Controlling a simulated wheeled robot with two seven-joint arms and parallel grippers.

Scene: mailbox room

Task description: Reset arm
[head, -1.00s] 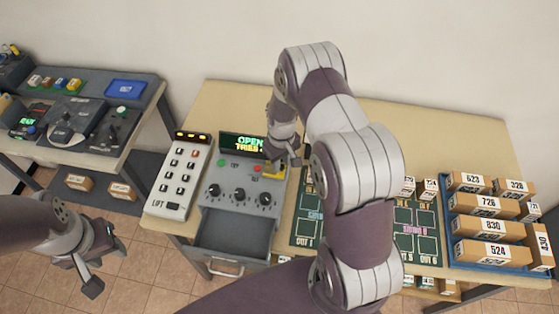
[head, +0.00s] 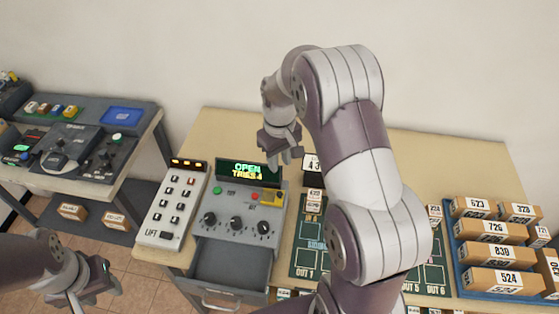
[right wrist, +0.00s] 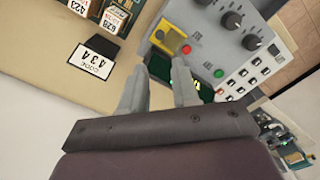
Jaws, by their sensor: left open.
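My right arm reaches over the table in the head view, and its gripper (head: 288,156) hangs just behind the grey control box (head: 228,208), beside the display (head: 247,173) that reads "OPEN TRIES 4". In the right wrist view the right gripper's two fingers (right wrist: 159,95) are apart with nothing between them. A yellow piece (head: 269,196) sits at the box's upper right corner, clear of the gripper; it also shows in the right wrist view (right wrist: 169,38). My left gripper (head: 99,284) is low at the left, open and empty. The drawer (head: 231,270) below the box is pulled out.
The LIFT keypad (head: 172,205) stands left of the box. A dark sorting board (head: 307,255) is partly hidden by my right arm. A blue tray (head: 461,279) of numbered parcels lies at the right. A side table (head: 140,125) with devices stands at the left.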

